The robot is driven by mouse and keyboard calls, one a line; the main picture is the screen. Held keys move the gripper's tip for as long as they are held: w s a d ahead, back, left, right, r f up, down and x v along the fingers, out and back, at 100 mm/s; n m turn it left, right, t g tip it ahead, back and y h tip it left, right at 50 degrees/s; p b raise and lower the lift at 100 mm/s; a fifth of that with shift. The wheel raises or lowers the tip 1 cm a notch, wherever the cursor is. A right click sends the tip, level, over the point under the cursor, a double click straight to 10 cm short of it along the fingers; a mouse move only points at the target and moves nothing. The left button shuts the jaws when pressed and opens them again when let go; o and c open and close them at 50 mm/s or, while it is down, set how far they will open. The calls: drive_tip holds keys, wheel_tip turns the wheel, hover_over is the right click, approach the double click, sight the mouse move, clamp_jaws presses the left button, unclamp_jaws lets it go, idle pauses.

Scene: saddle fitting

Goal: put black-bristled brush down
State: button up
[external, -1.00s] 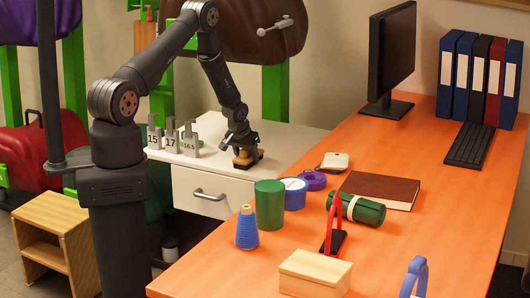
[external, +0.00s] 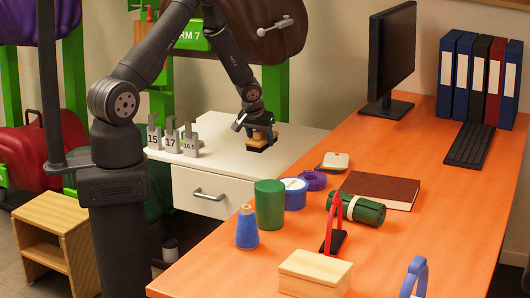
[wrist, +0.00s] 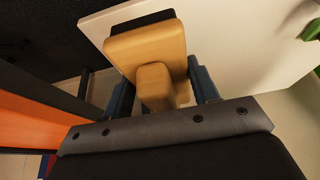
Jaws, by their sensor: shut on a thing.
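The black-bristled brush has a tan wooden back and handle block (external: 261,135) with dark bristles under it. It shows over the right part of the white cabinet top. In the wrist view the wooden brush (wrist: 150,50) sits between the two fingers, with a dark bristle edge at its far side. My gripper (external: 257,127) is shut on the wooden block, and its fingers flank it in the wrist view (wrist: 162,88). Whether the bristles touch the cabinet top cannot be told.
The white drawer cabinet (external: 225,163) has several grey numbered gauges (external: 171,138) at its left. Its front middle is clear. The orange desk (external: 440,190) stands to the right, with a green canister (external: 269,205) and a blue tub (external: 294,194) near the cabinet.

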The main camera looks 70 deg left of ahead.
drive_tip(key=w+d+r+m+h, duration=0.1)
drive_tip(key=w+d+r+m, duration=0.15)
drive_tip(key=d+r, duration=0.6)
drive_tip(key=w+d+r+m+t, duration=0.1)
drive_tip(key=w+d+r, duration=0.3)
drive_tip(key=d, duration=0.8)
drive_tip(key=w+d+r+m+h, duration=0.1)
drive_tip(key=d+r+m, duration=0.1)
drive_tip(key=d+r, duration=0.65)
drive_tip(key=s+d+f+m+h, duration=0.2)
drive_tip(key=d+m, duration=0.5)
drive_tip(key=d, duration=2.9)
drive_tip(key=s+d+f+m+h, duration=0.1)
drive_tip(key=s+d+m, duration=0.1)
drive_tip(key=s+d, duration=0.5)
drive_tip(key=s+d+f+m+g+h, duration=0.1)
drive_tip(key=s+d+f+m, duration=0.1)
drive_tip(key=d, duration=0.9)
drive_tip(key=s+d+f+m, duration=0.1)
drive_tip(key=s+d+m, duration=0.1)
drive_tip(key=s+d, duration=0.5)
drive_tip(key=shift+n, duration=0.25)
drive_tip(key=w+f, duration=0.2)
drive_tip(key=w, duration=0.2)
drive_tip(key=w+f, duration=0.2)
drive_tip(key=w, duration=0.2)
drive_tip(key=w+f, duration=0.2)
drive_tip(key=w, duration=0.3)
drive_tip(key=shift+a+f, duration=0.15)
drive_tip(key=shift+f, duration=2.1)
